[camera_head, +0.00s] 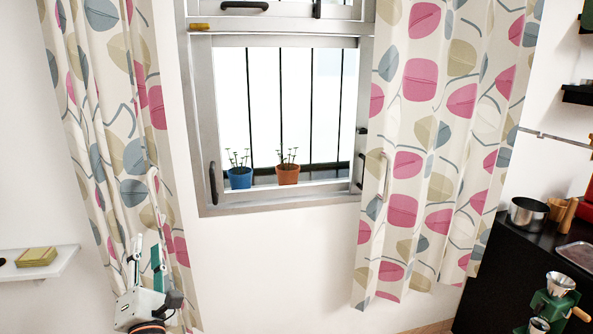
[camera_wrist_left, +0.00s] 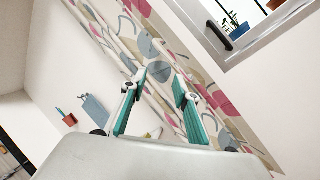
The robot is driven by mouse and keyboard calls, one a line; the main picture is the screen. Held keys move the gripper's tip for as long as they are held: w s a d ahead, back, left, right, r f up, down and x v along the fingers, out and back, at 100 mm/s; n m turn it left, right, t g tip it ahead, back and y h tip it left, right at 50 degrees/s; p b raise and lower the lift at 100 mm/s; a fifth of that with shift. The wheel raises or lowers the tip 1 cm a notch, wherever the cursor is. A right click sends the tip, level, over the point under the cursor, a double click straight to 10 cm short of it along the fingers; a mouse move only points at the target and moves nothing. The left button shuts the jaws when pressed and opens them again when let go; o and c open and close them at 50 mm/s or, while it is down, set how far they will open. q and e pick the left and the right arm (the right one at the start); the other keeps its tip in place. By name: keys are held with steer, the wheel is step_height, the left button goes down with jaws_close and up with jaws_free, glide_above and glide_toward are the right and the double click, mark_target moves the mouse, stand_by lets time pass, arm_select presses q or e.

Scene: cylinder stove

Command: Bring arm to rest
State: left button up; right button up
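My left gripper (camera_head: 147,252) is at the lower left of the head view, in front of the lower part of the left patterned curtain (camera_head: 125,130). Its fingers point upward and stand apart with nothing between them. In the left wrist view the two teal-padded fingers (camera_wrist_left: 160,80) are also spread and empty, with the curtain (camera_wrist_left: 205,75) behind them. I cannot tell whether the fingers touch the cloth. My right arm and gripper are not in either view.
A window (camera_head: 203,120) with a blue pot (camera_head: 240,178) and an orange pot (camera_head: 288,175) is ahead. A right curtain (camera_head: 420,150) hangs beside it. A white shelf (camera_head: 55,262) is at left. A dark counter (camera_head: 490,285) with a metal pot (camera_head: 527,215) is at right.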

arm_select(q)
steer(key=s+d+f+m+g+h, duration=0.1)
steer(key=s+d+f+m+h, duration=0.5)
steer(key=f+m, duration=0.5)
steer(key=s+d+f+m+g+h, duration=0.2)
steer(key=s+d+f+m+h, duration=0.3)
steer(key=d+f+m, duration=0.55)
steer(key=s+a+f+m+g, duration=0.3)
steer(key=s+f+m+g, duration=0.3)
steer(key=s+f+m, duration=0.6)
step_height(320, 180, down, 6)
steer(key=shift+s+f+g, duration=0.2)
steer(key=shift+s+g, duration=0.2)
steer(key=shift+s, duration=0.85)
steer(key=shift+o, duration=0.2)
steer(key=shift+a, duration=0.1)
